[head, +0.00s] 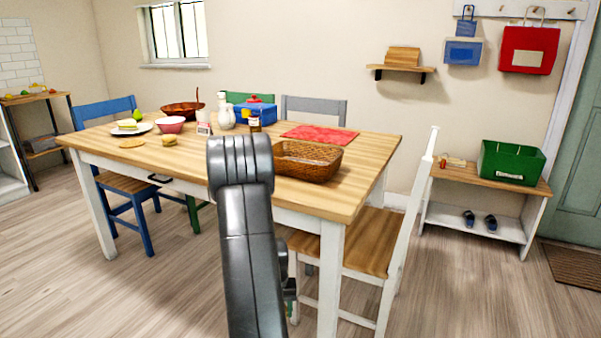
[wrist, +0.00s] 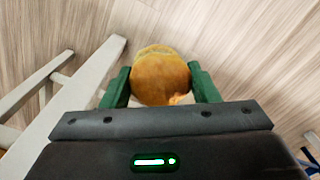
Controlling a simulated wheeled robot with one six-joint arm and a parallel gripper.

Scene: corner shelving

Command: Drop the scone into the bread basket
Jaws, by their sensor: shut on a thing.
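My gripper (wrist: 160,70) is shut on a round golden-brown scone (wrist: 161,82), with one green finger on each side of it. The wrist view shows the floor behind the scone. In the head view my arm hides the scone and most of the gripper, low in front of the table. The brown wicker bread basket (head: 308,165) stands on the table at its near right side, partly behind my arm. Its inside looks empty from here.
The wooden table (head: 365,160) also holds a plate, bowls, bottles, a blue box, a red mat (head: 320,137) and a small bun-like item (head: 169,140). A white chair (head: 375,245) stands at the near right, close to my arm. Its pale bars show in the wrist view (wrist: 85,85).

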